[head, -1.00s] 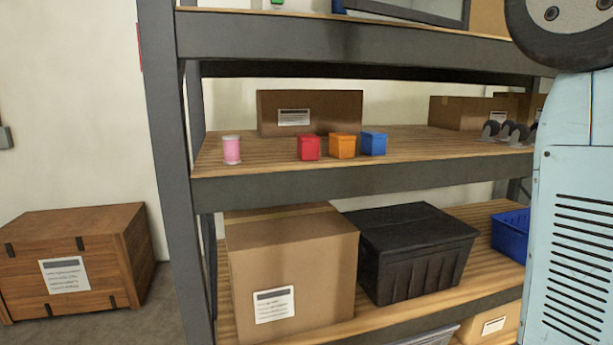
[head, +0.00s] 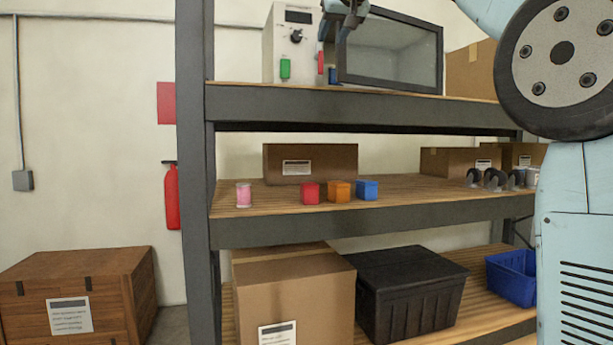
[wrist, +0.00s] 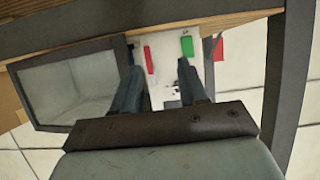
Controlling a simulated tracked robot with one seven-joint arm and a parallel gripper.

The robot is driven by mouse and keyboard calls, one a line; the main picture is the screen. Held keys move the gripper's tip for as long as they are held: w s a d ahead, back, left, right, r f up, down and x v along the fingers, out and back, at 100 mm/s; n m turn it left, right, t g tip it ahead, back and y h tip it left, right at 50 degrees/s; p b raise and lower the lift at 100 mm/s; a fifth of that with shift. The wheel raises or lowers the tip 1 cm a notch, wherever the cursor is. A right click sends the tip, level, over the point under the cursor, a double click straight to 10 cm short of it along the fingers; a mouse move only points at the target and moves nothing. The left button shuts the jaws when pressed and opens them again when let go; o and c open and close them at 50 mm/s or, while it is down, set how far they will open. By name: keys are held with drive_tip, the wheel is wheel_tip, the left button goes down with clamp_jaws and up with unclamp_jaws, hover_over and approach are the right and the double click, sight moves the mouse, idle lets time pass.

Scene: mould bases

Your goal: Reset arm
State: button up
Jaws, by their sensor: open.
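My gripper (head: 338,22) is at the top of the head view, in front of the white control panel (head: 292,48) of a machine on the top shelf. In the wrist view, the two fingers of my gripper (wrist: 157,72) are spread apart with nothing held between them. Beyond them the panel shows a red part (wrist: 148,60) and a green part (wrist: 187,46). I cannot tell whether the fingertips touch the machine. On the middle shelf stand a pink spool-like cylinder (head: 243,196) and small red (head: 310,194), orange (head: 339,192) and blue (head: 367,191) boxes in a row.
The machine's dark-framed window (head: 390,55) is right of the panel. Cardboard boxes (head: 311,164) and casters (head: 494,179) share the middle shelf. A black bin (head: 410,290) and blue bin (head: 512,277) are below. A dark upright (head: 196,170) bounds the rack's left side.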

drive_tip(key=s+d+f+m+g+h, duration=0.1)
drive_tip(key=s+d+f, duration=0.4)
drive_tip(key=s+f, duration=0.6)
drive_tip(key=s+d+f+m+g+h, duration=0.1)
drive_tip(key=s+d+f+g, duration=0.2)
drive_tip(key=f, duration=2.1)
drive_tip(key=s+d+f+m+g+h, duration=0.1)
drive_tip(key=s+d+f+g, duration=0.2)
drive_tip(key=s+d+f, duration=0.6)
drive_tip(key=s+f, duration=0.9)
drive_tip(key=s, duration=0.1)
drive_tip(key=shift+h, duration=0.3)
drive_tip(key=shift+c, duration=0.6)
drive_tip(key=shift+w+d, duration=0.1)
